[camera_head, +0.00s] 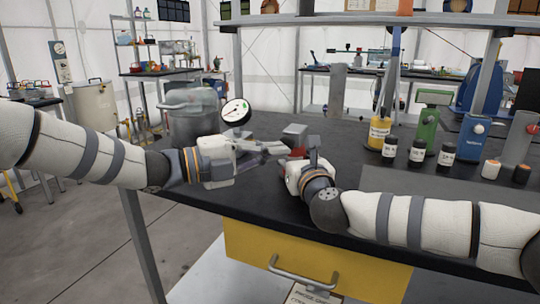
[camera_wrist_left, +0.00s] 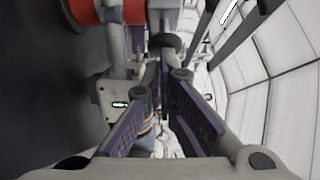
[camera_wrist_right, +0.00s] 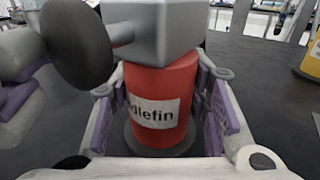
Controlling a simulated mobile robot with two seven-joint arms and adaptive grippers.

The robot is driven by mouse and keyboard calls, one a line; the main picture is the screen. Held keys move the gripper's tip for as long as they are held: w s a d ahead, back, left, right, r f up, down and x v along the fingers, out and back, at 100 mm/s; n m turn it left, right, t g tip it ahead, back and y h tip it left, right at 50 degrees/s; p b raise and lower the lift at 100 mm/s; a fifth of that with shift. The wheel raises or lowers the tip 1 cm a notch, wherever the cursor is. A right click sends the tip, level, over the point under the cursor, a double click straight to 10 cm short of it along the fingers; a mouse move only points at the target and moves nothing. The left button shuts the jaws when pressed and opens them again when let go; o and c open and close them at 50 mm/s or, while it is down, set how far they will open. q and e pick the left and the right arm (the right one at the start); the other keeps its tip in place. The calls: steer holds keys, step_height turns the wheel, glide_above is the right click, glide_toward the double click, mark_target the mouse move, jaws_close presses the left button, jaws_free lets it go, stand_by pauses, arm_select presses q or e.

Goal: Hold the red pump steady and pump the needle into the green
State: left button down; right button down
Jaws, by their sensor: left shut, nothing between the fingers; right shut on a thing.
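The red pump (camera_head: 294,141) stands on the dark bench, its grey head on top. In the right wrist view the red body (camera_wrist_right: 163,92) bears a white label, and a dark round knob (camera_wrist_right: 77,44) projects left. My right gripper (camera_head: 302,158) is shut around the body. My left gripper (camera_head: 284,147) is shut and empty beside the pump on its left. In the left wrist view its fingertips (camera_wrist_left: 165,68) lie close to the dark knob (camera_wrist_left: 164,42); contact is unclear. The round white gauge (camera_head: 236,112) stands left of the pump; its needle is too small to read.
A clear pot (camera_head: 193,122) stands behind my left arm. Black jars (camera_head: 417,152), a yellow container (camera_head: 379,133), a green device (camera_head: 427,128) and a blue box (camera_head: 473,135) line the bench's right side. A yellow drawer (camera_head: 310,265) sits under the front edge.

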arm_select(q)
steer(key=shift+w+d, duration=0.35)
steer(key=shift+w, duration=0.35)
steer(key=shift+s, duration=0.1)
steer(key=s, duration=0.1)
steer(key=s+a, duration=0.2)
steer(key=s, duration=0.1)
steer(key=v, duration=0.9)
steer(key=shift+a, duration=0.1)
steer(key=s, duration=0.3)
steer(key=shift+s+a, duration=0.1)
steer(key=shift+a, duration=0.2)
steer(key=shift+d, duration=0.1)
